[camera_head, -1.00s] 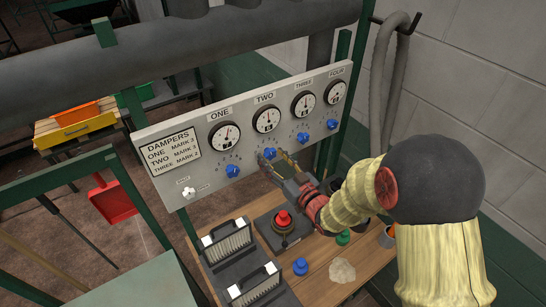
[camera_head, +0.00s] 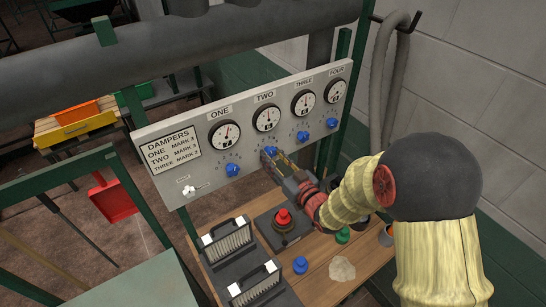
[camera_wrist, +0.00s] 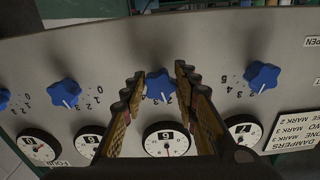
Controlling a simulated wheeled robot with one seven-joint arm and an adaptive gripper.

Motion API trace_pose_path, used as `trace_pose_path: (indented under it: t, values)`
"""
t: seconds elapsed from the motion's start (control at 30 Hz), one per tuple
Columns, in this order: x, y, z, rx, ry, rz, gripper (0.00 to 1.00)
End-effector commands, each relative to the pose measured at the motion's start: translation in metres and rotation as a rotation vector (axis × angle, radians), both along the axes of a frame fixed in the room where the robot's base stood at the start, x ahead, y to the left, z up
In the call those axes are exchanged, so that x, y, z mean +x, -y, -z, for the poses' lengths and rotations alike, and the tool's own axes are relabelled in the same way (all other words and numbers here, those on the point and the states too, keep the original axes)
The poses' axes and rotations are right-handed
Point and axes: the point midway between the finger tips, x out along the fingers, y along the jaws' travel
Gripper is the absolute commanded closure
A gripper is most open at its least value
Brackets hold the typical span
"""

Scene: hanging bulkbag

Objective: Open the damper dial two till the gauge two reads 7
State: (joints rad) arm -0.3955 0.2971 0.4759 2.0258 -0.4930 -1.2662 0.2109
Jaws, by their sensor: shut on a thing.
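Blue damper dial two (camera_head: 270,152) sits under gauge two (camera_head: 265,119) on the pale panel. My gripper (camera_head: 273,158) reaches it from the lower right and is shut on it. In the wrist view, dial two (camera_wrist: 158,82) is between my two fingertips (camera_wrist: 160,88), with a white pointer mark on it. Gauge two (camera_wrist: 165,140) shows just below, partly between the fingers. Its small window looks like a 6, but the view is turned over and the digit is small. The needle's exact reading is too small to tell.
Dials one (camera_head: 232,170), three (camera_head: 303,137) and four (camera_head: 332,123) flank dial two. A placard (camera_head: 171,149) lists damper marks. Below stands a wooden bench (camera_head: 316,264) with a red button (camera_head: 283,218) and blue knob (camera_head: 300,265). A grey pipe (camera_head: 180,60) runs above the panel.

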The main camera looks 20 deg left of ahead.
Motion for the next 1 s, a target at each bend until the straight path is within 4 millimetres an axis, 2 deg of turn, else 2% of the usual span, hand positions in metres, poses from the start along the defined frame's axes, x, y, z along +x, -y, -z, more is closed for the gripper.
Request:
trace_pose_path:
  t: [0.1,0.43,1.0]
  values:
    - [0.0001,0.0001,0.0001,0.0,0.0,0.0,0.96]
    - [-0.0001,-0.0003,0.0011,0.04,-0.046,0.0,0.96]
    - [-0.0019,-0.0016,0.0006,0.275,-0.322,0.0,0.96]
